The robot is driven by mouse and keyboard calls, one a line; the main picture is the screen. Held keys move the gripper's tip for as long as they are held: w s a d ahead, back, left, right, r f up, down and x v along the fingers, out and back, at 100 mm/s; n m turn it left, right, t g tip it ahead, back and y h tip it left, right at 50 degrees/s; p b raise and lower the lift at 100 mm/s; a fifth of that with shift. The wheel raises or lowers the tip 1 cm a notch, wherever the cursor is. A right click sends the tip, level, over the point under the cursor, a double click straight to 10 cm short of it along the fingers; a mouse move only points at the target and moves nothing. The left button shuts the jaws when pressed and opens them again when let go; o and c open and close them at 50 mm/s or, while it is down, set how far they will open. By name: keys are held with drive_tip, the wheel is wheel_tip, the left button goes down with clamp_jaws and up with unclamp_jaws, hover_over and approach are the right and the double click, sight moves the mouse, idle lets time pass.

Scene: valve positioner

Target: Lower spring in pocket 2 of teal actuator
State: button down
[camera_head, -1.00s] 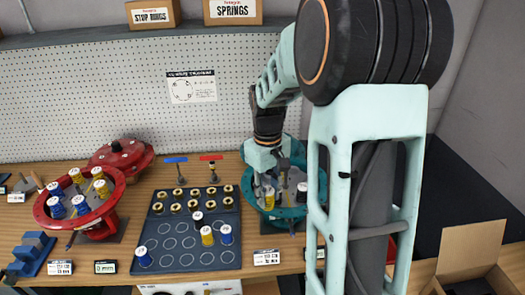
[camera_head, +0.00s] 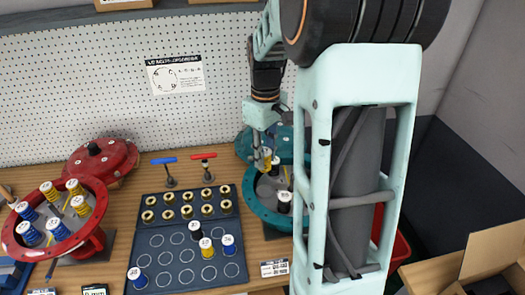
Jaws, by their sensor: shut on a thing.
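The teal actuator (camera_head: 262,212) stands on the bench right of centre, partly hidden behind my arm. My gripper (camera_head: 266,152) points down over it and is shut on a yellow spring (camera_head: 267,158). The spring appears upright; its lower end and its distance to the pocket below are unclear. A black spring with a white top (camera_head: 284,201) stands in the front of the actuator. Something white-topped (camera_head: 275,167) shows close to the right of the held spring. The pocket numbers are too small to read, and my arm covers the actuator's right side.
A dark tray (camera_head: 187,262) holds several brass rings and loose springs. A red actuator (camera_head: 93,240) with blue and yellow springs stands at left. Blue- and red-handled tools (camera_head: 203,157) stand behind the tray. A cardboard box (camera_head: 495,255) is at lower right.

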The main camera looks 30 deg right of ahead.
drive_tip(key=shift+f+b, duration=2.35)
drive_tip(key=shift+f, duration=1.1)
drive_tip(key=shift+f+b, duration=1.1)
drive_tip(key=shift+f, duration=0.55)
drive_tip(key=c, duration=1.5)
unclamp_jaws()
drive_tip(key=shift+s, duration=0.1)
wheel_tip(320, 180, up, 12)
drive_tip(key=shift+r, duration=0.1)
